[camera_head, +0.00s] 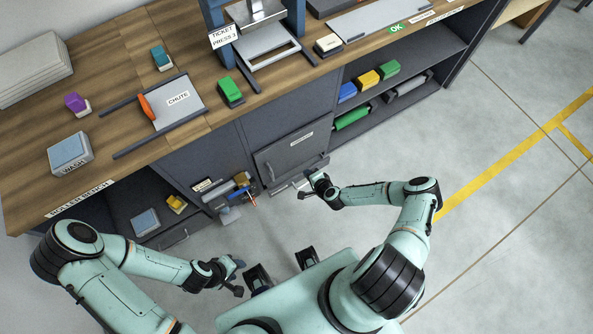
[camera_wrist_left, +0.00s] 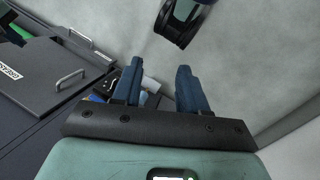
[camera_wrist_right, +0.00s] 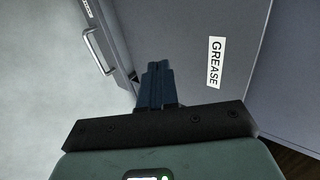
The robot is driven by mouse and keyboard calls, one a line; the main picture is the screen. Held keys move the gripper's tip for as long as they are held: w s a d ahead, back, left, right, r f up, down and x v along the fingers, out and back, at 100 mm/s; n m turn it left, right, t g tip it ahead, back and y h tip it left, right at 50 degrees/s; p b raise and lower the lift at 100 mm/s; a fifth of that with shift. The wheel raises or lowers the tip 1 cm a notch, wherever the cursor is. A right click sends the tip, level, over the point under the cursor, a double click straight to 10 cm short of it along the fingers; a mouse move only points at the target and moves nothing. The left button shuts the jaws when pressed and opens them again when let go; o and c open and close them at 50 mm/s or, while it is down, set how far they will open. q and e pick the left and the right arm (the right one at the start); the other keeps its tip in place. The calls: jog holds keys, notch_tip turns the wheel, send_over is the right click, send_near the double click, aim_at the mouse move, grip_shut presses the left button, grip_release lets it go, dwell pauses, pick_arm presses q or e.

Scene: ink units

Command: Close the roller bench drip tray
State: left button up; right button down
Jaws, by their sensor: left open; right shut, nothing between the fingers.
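The grey roller bench unit, labelled ROLLER BENCH (camera_head: 78,200), runs along the left. A low grey front with a pale bar handle (camera_head: 178,240) lies under its open shelf; how far out it stands is unclear. No label readable as drip tray shows. My left gripper (camera_head: 239,276) is open and empty, in front of the bench and apart from it; its spread fingers fill the middle of the left wrist view (camera_wrist_left: 160,75). My right gripper (camera_head: 303,190) is shut and empty near a grey front (camera_head: 290,150). In the right wrist view, its closed fingers (camera_wrist_right: 157,75) are beside a panel labelled GREASE (camera_wrist_right: 215,62).
A bar handle (camera_wrist_right: 98,52) stands left of my right fingers. Several coloured tools (camera_head: 236,192) cluster low at the cabinet front. A blue block (camera_head: 145,220) and yellow block (camera_head: 176,203) are on the low shelf. The grey floor (camera_head: 480,200) to the right is clear.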

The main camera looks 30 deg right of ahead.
jog(key=s+f+b, duration=0.2)
jog(key=f+b, duration=0.6)
jog(key=f, duration=0.2)
jog(key=s+f+b, duration=0.2)
jog(key=f+b, duration=0.6)
jog(key=f, duration=0.2)
pick_arm(q)
jog(key=w+a+f+t+y+b, duration=0.15)
jog(key=w+f, duration=0.35)
jog(key=f, duration=0.5)
jog(key=w+a+f+t+b, duration=0.1)
jog(key=w+a+f+t, duration=0.2)
jog(key=f, duration=0.7)
pick_arm(e)
jog(key=b, duration=0.2)
send_near(295, 179)
jog(key=shift+g, duration=0.4)
jog(key=x, duration=0.5)
jog(key=shift+s+f, duration=0.3)
jog(key=shift+w+a+b, duration=0.1)
jog(key=shift+w+b, duration=0.2)
jog(key=shift+w, duration=0.55)
pick_arm(q)
jog(key=s+a+f+n+g, duration=0.1)
jog(key=s+f+g, duration=0.2)
jog(key=s+f, duration=0.2)
jog(key=shift+s+g, duration=0.25)
jog(key=shift+g, duration=0.1)
